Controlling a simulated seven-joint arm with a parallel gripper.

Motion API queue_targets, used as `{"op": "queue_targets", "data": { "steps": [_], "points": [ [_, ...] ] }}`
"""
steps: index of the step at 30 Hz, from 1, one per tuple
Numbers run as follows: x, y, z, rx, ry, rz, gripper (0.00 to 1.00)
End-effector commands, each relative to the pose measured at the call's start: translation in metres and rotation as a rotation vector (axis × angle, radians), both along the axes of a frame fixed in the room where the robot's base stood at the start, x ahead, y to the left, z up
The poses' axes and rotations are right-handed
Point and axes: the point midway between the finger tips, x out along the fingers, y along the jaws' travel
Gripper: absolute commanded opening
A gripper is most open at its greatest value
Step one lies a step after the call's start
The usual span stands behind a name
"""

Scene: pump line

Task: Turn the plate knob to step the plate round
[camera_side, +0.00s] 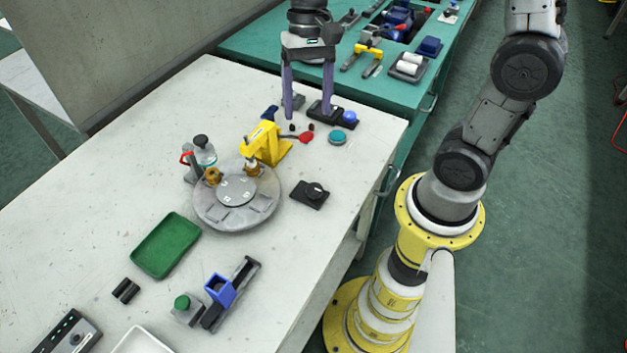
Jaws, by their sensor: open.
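A round grey plate (237,207) lies on the white table, with a smaller disc at its middle and brass-coloured pieces on its far side. A black knob on a dark square base (310,194), which looks like the plate knob, sits just right of the plate. My gripper (308,113) is at the top of the view with two purple fingers pointing down, spread apart with nothing between them. It is toward the far end of the table, apart from the knob. The knob's fine markings are too small to read.
A yellow press (264,146) stands at the plate's far edge, beside a bottle-like item (204,152). A red-handled piece (305,137), a teal disc (338,137) and a blue ball (349,117) lie near my gripper. A green tray (166,246) and blue block (220,290) are nearer.

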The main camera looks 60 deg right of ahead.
Motion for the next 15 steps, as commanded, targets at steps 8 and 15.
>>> {"op": "queue_targets", "data": {
  "steps": [8, 15],
  "points": [
    [0.011, -0.007, -0.053, 0.032, 0.173, -0.045, 0.74],
    [0.004, -0.003, -0.073, 0.034, 0.186, -0.047, 0.74]
  ]
}}
